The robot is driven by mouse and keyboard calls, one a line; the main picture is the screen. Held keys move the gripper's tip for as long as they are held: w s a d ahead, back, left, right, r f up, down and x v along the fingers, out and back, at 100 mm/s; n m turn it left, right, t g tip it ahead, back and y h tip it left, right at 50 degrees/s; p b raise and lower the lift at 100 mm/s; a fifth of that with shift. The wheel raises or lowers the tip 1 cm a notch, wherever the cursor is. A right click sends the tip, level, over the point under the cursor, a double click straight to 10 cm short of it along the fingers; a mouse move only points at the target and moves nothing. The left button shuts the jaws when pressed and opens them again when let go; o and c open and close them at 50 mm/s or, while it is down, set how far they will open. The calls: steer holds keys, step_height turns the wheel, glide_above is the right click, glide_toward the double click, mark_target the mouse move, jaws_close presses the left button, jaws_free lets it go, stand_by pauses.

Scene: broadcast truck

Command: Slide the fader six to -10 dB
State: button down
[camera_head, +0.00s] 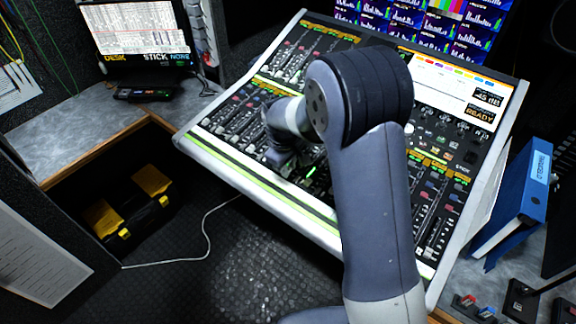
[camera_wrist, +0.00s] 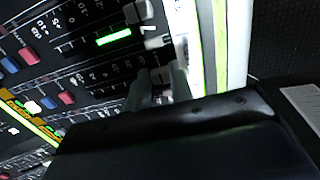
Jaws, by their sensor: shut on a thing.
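The mixing console (camera_head: 232,178) slopes across the middle of the head view, with rows of faders. My gripper (camera_head: 284,160) is low over the lower fader bank, near the console's front edge. In the wrist view my gripper (camera_wrist: 160,88) is shut on a fader cap (camera_wrist: 160,75) at the front end of its slot. The slot's dB scale runs left from the cap, but its figures are blurred. I cannot read a channel number for this fader. A neighbouring pale cap (camera_wrist: 138,12) sits above it, beside a lit green bar (camera_wrist: 114,38).
My arm hides the console's middle. A blue binder (camera_head: 522,195) stands at right, and joysticks (camera_head: 520,298) are at lower right. A laptop (camera_head: 140,40) is on the left desk. A black and yellow case (camera_head: 130,212) lies below, with a white cable (camera_head: 207,230) on the floor.

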steer(key=w+d, duration=0.2)
steer(key=w, duration=0.1)
steer(key=w+d, duration=0.1)
steer(key=shift+w+d+r+p, duration=0.15)
steer(key=shift+r+p, duration=0.2)
steer(key=shift+r, duration=0.05)
steer(key=c, duration=1.2)
jaws_free()
steer(key=shift+c, duration=0.2)
step_height(320, 180, up, 11)
steer(key=s, duration=0.1)
steer(key=shift+s+a+f+b, duration=0.2)
steer(key=shift+a+b, duration=0.1)
steer(key=shift+a, duration=0.15)
